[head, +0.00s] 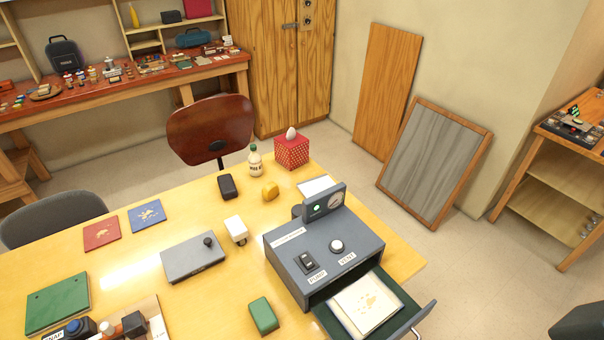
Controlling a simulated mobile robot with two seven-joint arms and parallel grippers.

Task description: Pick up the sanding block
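I cannot tell for certain which thing is the sanding block. A small green block with rounded edges (263,316) lies on the yellow table (215,290), left of the open drawer. A small black block (228,186) lies farther back on the same table, beside a yellow lump (270,191). Another dark block (134,324) shows at the bottom edge, in or on a wooden tray that is partly cut off.
A grey machine (322,250) with an open drawer (378,325) stands at the table's right. A grey plate with a knob (193,258), a white bottle (255,161) and a red dotted box (292,152) stand on the table. Chairs (208,128) flank it.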

